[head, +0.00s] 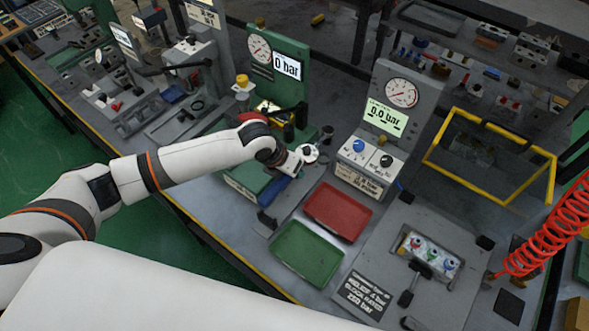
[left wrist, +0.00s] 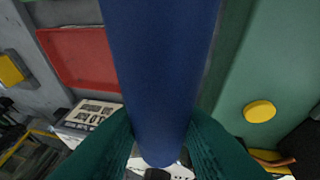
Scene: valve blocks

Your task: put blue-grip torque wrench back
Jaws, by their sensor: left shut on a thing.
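The blue-grip torque wrench (left wrist: 160,70) fills the middle of the left wrist view. Its thick blue grip lies between the two dark green fingers of my left gripper (left wrist: 161,132), which is shut on it. In the head view the blue grip (head: 273,190) shows just below my left wrist, beside a green block and left of the red tray. The left gripper's fingers are mostly hidden there by the wrist. I cannot tell from these views whether the wrench touches the bench. My right gripper is not in view.
A red tray (head: 338,210) and a green tray (head: 307,254) lie right of the wrench. A grey gauge stand (head: 400,92) rises behind them, and a green gauge stand (head: 278,58) is behind my wrist. A yellow frame (head: 488,157) and a red coiled hose (head: 545,225) are at right.

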